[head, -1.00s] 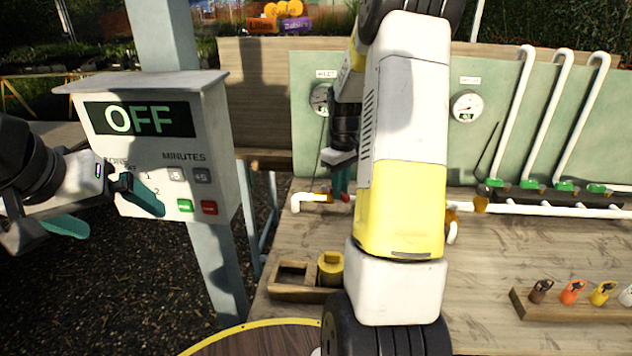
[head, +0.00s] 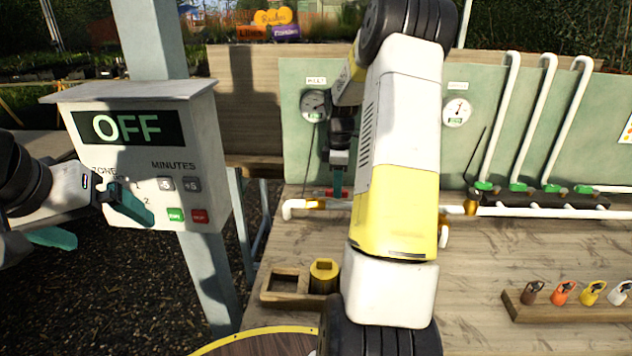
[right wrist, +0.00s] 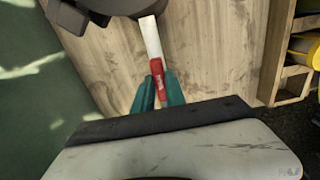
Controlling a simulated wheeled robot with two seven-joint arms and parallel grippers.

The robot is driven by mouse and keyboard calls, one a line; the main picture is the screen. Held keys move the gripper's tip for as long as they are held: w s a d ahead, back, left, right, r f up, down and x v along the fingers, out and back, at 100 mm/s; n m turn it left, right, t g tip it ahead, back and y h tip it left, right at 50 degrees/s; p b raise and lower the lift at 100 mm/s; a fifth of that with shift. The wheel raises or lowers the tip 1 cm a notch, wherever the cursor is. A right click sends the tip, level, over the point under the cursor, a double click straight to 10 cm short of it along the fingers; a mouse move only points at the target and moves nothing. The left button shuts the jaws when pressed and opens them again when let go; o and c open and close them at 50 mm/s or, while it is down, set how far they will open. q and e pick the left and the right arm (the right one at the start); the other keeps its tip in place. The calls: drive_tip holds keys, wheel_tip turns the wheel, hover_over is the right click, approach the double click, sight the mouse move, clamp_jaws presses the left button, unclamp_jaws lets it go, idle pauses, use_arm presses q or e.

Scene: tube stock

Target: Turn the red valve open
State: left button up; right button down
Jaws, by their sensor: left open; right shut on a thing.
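The red valve's lever (head: 338,192) is at the inlet pipe on the back of the bench, partly hidden by my right gripper (head: 336,195). In the right wrist view, the lever's red grip (right wrist: 158,84) is at the end of a pale metal arm, between the teal fingers of my right gripper (right wrist: 159,92), which is shut on it. The valve body is mostly hidden there by a dark round part. My left gripper (head: 95,222) is open and empty in front of the control box (head: 150,150), whose display reads OFF.
An inlet gauge (head: 315,105) and a second gauge (head: 457,111) hang on the green panel. Several white pipes with green valves stand at the right. A wooden holder (head: 283,297) with a yellow cylinder (head: 324,275) and a rack of coloured tags (head: 565,312) sit on the bench.

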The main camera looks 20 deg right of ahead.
drive_tip(key=shift+w+d, duration=0.1)
drive_tip(key=shift+w, duration=0.05)
idle(0.3)
drive_tip(key=c, duration=1.4)
unclamp_jaws()
drive_tip(key=shift+o, duration=0.2)
drive_tip(key=shift+r, duration=0.1)
wheel_tip(320, 180, up, 8)
drive_tip(key=shift+f, duration=0.15)
